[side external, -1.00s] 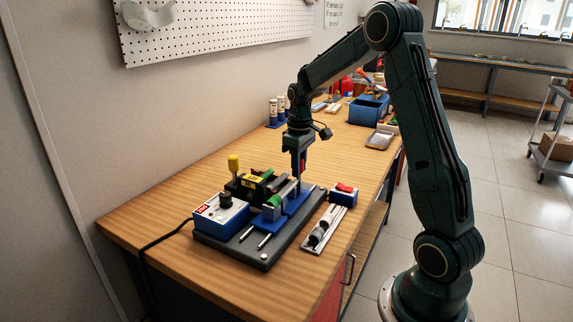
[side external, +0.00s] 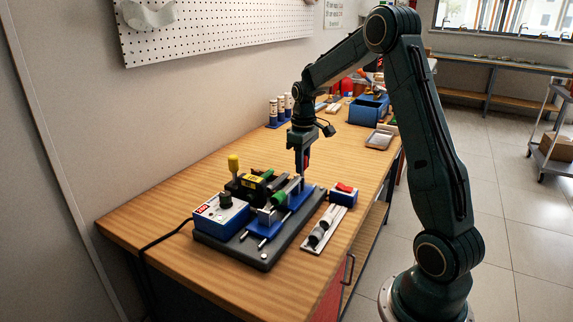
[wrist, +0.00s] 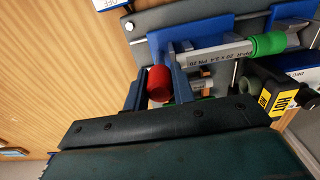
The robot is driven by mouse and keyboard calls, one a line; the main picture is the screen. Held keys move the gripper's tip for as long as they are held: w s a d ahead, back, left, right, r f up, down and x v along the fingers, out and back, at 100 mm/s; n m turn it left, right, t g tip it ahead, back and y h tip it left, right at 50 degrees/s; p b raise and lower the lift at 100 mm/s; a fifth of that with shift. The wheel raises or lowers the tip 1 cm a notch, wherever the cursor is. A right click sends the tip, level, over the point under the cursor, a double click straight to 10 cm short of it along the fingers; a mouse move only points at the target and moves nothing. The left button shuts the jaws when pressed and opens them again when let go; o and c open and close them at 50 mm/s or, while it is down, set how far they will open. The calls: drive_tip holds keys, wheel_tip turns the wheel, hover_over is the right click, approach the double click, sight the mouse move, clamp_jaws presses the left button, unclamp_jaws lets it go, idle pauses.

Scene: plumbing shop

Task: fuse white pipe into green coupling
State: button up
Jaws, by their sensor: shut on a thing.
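The white pipe (wrist: 218,54), with dark print, lies clamped on a blue carriage (wrist: 160,45) of the fusion jig. The green coupling (wrist: 265,43) is at the pipe's far end, against a grey clamp; it also shows in the side view (side external: 279,198). The two look in line and meeting, but I cannot tell how deep the pipe sits. My gripper (wrist: 158,90) is shut on a red knob (wrist: 158,78) at the carriage's end. In the side view my gripper (side external: 302,172) reaches down to the jig's far end.
The black heating tool with a yellow HOT label (wrist: 284,103) stands beside the pipe line. A blue and white control box (side external: 221,214) sits at the jig's near left.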

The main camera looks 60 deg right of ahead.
drive_tip(key=shift+w+d, duration=0.1)
drive_tip(key=shift+d, duration=1)
drive_tip(key=o, duration=0.8)
drive_tip(key=shift+o, duration=0.2)
wheel_tip(320, 180, up, 8)
drive_tip(key=shift+a, duration=0.1)
